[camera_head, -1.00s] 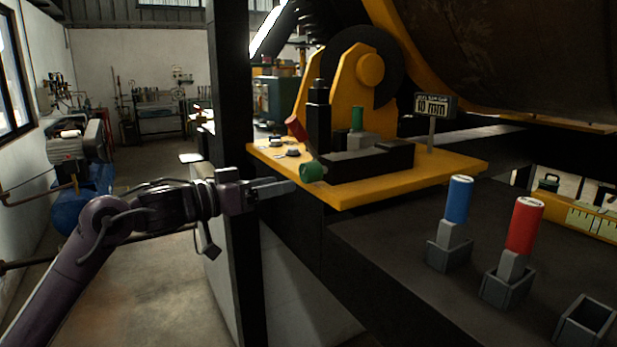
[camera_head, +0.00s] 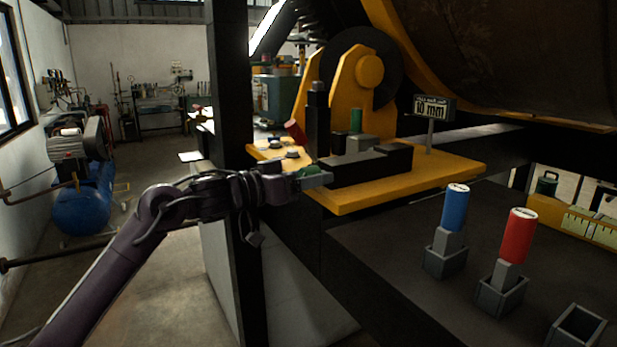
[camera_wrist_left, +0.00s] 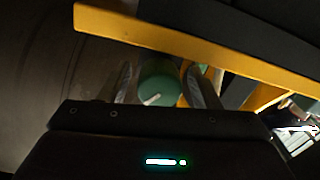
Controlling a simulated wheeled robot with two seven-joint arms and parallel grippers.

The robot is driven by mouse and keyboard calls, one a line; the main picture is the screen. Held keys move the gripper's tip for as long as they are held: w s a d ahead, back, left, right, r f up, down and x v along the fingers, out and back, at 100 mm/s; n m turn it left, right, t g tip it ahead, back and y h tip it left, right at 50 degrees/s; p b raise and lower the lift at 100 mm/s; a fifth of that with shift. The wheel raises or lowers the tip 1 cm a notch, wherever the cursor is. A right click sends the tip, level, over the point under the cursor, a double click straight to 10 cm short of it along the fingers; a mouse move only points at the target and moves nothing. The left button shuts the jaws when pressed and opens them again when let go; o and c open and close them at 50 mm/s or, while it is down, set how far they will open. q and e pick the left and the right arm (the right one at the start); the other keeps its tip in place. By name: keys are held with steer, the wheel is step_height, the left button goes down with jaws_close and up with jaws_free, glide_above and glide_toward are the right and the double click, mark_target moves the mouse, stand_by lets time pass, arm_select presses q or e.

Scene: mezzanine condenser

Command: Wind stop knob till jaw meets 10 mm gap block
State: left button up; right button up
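The green stop knob (camera_wrist_left: 158,84), with a white mark, is between the two fingers of my left gripper (camera_wrist_left: 162,88) in the left wrist view. The fingers are open, with small gaps beside the knob. In the head view the left gripper (camera_head: 318,180) largely hides the knob (camera_head: 309,170) at the front of the yellow plate (camera_head: 425,182). A gap block with a green grip (camera_head: 356,119) and grey body (camera_head: 361,144) stands in the black fixture (camera_head: 370,168). Whether the jaw touches the block cannot be told. My right gripper is not in view.
A "10 mm" sign (camera_head: 432,108) stands on the plate. Blue-handled (camera_head: 455,207) and red-handled (camera_head: 518,234) blocks stand in holders at the right; another holder (camera_head: 577,328) is empty. A dark post (camera_head: 232,110) rises beside my left arm.

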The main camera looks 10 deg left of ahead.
arm_select(q)
steer(key=c, duration=0.9)
steer(key=shift+o, duration=0.2)
steer(key=shift+m, duration=0.4)
steer(key=shift+m, duration=1)
steer(key=m, duration=0.3)
steer(key=shift+m, duration=0.5)
steer(key=o, duration=1)
